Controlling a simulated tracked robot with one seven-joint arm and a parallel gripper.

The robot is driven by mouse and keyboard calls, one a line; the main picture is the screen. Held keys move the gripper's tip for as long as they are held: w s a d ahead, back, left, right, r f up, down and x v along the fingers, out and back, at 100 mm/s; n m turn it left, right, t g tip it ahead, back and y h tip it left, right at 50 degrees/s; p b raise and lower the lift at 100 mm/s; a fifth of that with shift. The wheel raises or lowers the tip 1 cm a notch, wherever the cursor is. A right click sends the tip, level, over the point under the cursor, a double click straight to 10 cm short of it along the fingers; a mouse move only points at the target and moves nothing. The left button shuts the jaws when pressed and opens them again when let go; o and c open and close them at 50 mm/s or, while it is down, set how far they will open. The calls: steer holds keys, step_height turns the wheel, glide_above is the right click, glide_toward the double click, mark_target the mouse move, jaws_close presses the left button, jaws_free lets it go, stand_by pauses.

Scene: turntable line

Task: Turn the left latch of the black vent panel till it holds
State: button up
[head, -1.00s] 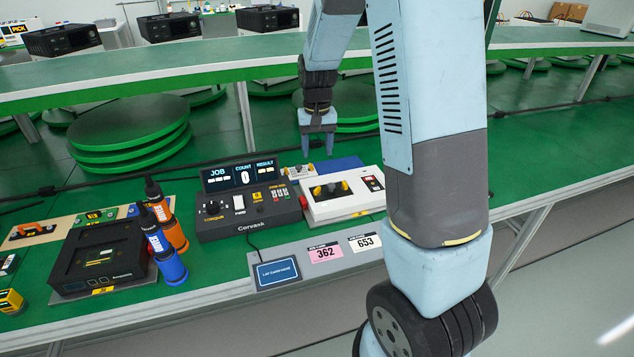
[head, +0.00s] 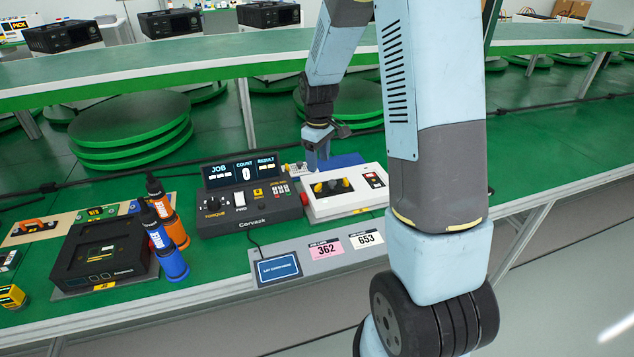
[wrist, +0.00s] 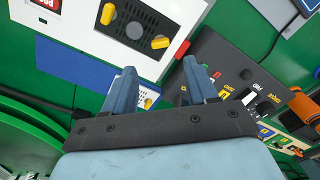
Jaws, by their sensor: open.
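The black vent panel (head: 331,187) is set in the top of a white box (head: 350,203) on the green table. Its left yellow latch (head: 317,188) and right yellow latch (head: 345,184) sit at either side of the grille. In the wrist view the picture is turned round: the left latch (wrist: 160,42) shows at the right and the right latch (wrist: 108,13) at the left. The two latches point different ways. My gripper (head: 318,169) is open and empty behind the box's far edge. Its fingertips (wrist: 161,77) are apart from both latches.
A dark control console (head: 248,207) with a screen stands close left of the box. A small white part with blue spots (wrist: 148,97) lies behind the box, on or near a blue mat (head: 345,160).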

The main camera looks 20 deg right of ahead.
mark_target(318, 185)
step_height(318, 185, down, 9)
steer(key=shift+r, duration=0.15)
steer(key=shift+c, duration=0.4)
steer(key=c, duration=0.9)
steer(key=shift+a, duration=0.25)
steer(key=shift+c, duration=0.4)
steer(key=shift+d, duration=0.15)
jaws_close()
steer(key=shift+m, duration=0.4)
steer(key=m, duration=0.6)
steer(key=shift+m, duration=0.4)
